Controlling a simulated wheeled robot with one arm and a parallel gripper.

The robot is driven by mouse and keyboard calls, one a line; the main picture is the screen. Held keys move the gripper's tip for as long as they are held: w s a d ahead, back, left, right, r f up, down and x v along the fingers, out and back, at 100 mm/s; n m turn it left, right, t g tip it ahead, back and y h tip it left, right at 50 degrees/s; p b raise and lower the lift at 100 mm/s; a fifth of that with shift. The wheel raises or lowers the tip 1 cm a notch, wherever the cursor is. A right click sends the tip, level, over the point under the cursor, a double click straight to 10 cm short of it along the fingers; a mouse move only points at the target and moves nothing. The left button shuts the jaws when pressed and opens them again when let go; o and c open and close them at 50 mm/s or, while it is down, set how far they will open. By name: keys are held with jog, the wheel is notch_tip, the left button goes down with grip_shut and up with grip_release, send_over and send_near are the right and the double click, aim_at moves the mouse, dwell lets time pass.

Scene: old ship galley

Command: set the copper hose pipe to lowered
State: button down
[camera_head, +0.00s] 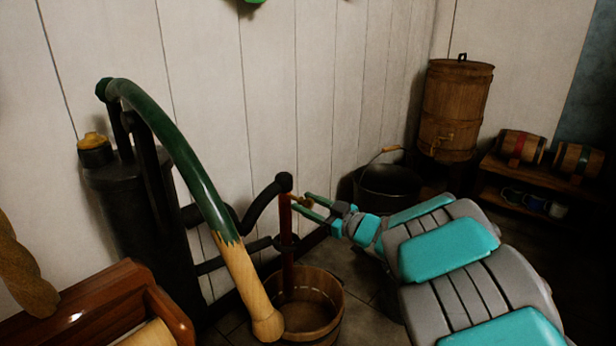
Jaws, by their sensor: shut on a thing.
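The copper hose pipe (287,240) is a thin reddish-brown tube below the end of a black curved spout. My gripper (303,202) comes in from the right, at the upper part of the pipe just under the spout's end. It is shut on the pipe or a small tan piece at its side; which one I cannot tell at this size. The pipe's bottom end is hard to make out in the bucket's shade.
A black pump (140,215) with a long green and bare-wood handle (185,160) stands left of the pipe, against the white plank wall. A dark pail (388,185), an upright barrel (455,105) and a low shelf (530,190) with small kegs stand at the back right.

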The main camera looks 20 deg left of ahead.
notch_tip(320, 180, down, 18)
jog(key=b, duration=0.2)
jog(key=shift+b, duration=0.35)
jog(key=shift+f, duration=0.1)
jog(key=c, duration=0.8)
grip_release()
jog(key=o, duration=0.4)
jog(key=shift+d, duration=0.1)
jog(key=shift+p+v, duration=0.4)
jog(key=shift+v, duration=3.4)
